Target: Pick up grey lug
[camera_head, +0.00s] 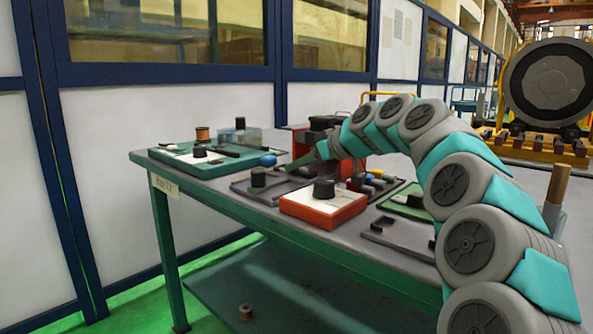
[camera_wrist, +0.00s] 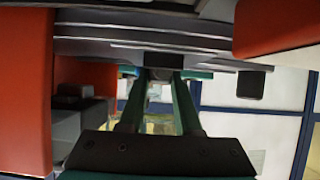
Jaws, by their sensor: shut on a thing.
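My gripper (camera_head: 291,166) reaches down over the middle of the table, just right of a blue piece (camera_head: 268,160). In the wrist view its two green fingers (camera_wrist: 160,74) converge on a small dark grey piece (camera_wrist: 163,61), which appears to be the grey lug. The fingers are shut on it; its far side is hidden. The head view is too small to show the lug in the jaws. I cannot tell whether it touches the dark tray (camera_head: 240,187) below.
A red box (camera_head: 325,208) with a black knob stands in front of my gripper. A green board (camera_head: 185,163) with a spool lies at the left. Several coloured pieces (camera_head: 370,180) sit behind the red box.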

